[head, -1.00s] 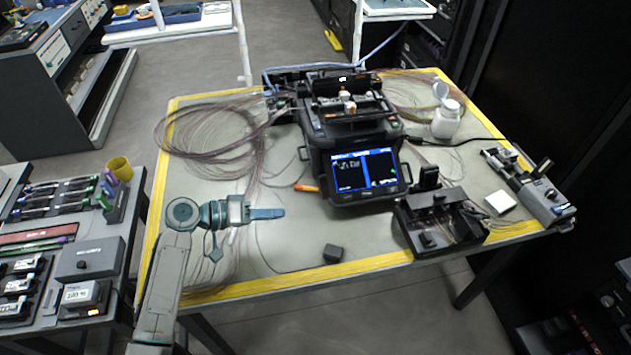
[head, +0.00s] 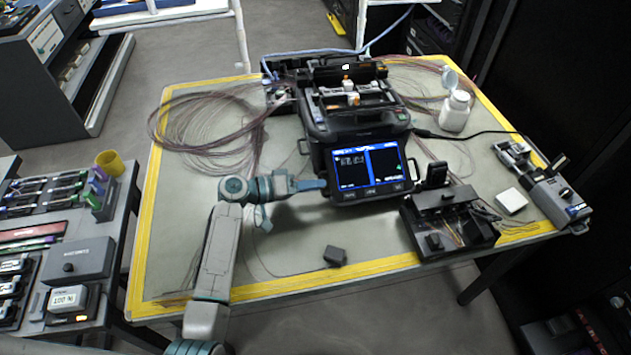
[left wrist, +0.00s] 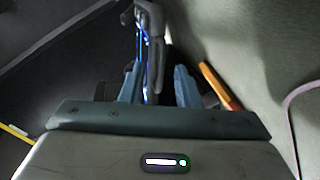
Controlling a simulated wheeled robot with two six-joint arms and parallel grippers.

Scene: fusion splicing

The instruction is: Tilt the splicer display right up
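The splicer (head: 355,125) stands near the middle of the table. Its display (head: 368,168) is on its front, lit blue and black, facing the front of the table, with a handle at each side. My left gripper (head: 322,185) is at the display's left edge. In the left wrist view the display (left wrist: 152,45) shows edge-on between the two spread fingers (left wrist: 158,85). A gap shows beside the right finger; whether the left finger touches the display I cannot tell. My right gripper is in neither view.
An orange stick-like item (left wrist: 218,85) lies just beside the right finger. A black device (head: 447,222) stands right of the display, with a white bottle (head: 455,110) behind. A small dark block (head: 335,255) lies at the front. Fibre coils (head: 205,120) cover the back left.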

